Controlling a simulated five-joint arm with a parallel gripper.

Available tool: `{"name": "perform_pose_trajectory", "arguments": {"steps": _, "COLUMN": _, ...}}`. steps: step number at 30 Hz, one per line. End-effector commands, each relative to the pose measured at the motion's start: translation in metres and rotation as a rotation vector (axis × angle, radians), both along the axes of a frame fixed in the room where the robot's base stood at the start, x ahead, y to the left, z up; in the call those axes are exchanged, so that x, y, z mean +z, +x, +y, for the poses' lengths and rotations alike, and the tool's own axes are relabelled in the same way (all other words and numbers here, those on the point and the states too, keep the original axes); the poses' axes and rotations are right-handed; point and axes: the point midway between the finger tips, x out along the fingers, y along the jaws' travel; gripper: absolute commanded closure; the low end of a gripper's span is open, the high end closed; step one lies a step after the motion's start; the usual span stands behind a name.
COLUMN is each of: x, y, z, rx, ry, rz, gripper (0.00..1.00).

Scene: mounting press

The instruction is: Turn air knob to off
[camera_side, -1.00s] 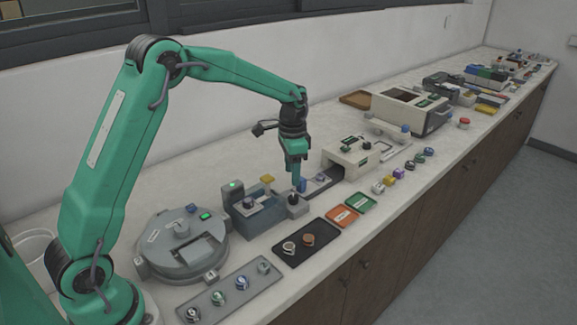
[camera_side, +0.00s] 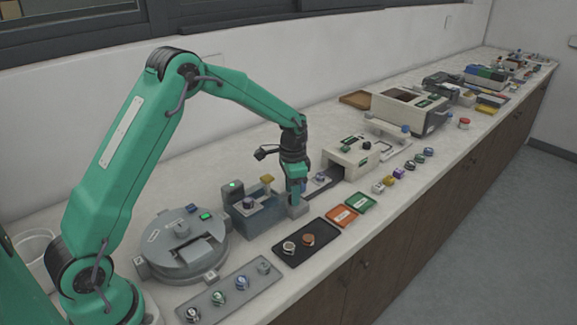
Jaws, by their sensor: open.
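My gripper (camera_side: 295,200) points straight down, its fingers at the top of a small grey block (camera_side: 298,211) beside the blue-grey press unit. A dark knob on top of this block is now mostly hidden by the fingers. The jaws are open around or just over the knob; I cannot tell whether they touch it. Another dark knob (camera_side: 248,204) sits on the front of the blue-grey press unit (camera_side: 256,217). No label is readable, so I cannot tell from lettering which knob is for air, nor its setting.
A round grey machine (camera_side: 182,247) stands at the left. A black tray (camera_side: 289,259) with two round pieces and a grey strip with several round pieces lie in front. Orange and green trays lie right of the black tray. A cream machine (camera_side: 350,162) stands behind right.

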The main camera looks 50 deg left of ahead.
Motion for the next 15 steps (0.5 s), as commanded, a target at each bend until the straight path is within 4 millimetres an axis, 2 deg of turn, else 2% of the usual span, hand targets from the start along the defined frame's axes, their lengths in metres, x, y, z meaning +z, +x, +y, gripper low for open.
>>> {"name": "perform_pose_trajectory", "arguments": {"steps": 5, "x": -0.0109, "y": -0.0002, "z": 0.0000, "rx": 0.000, "ry": 0.000, "rz": 0.001, "gripper": 0.52}}
{"name": "perform_pose_trajectory", "arguments": {"steps": 14, "x": -0.0123, "y": -0.0002, "z": 0.0000, "rx": 0.000, "ry": 0.000, "rz": 0.000, "gripper": 0.52}}
{"name": "perform_pose_trajectory", "arguments": {"steps": 15, "x": -0.0123, "y": -0.0001, "z": 0.0000, "rx": 0.000, "ry": 0.000, "rz": 0.000, "gripper": 0.58}}
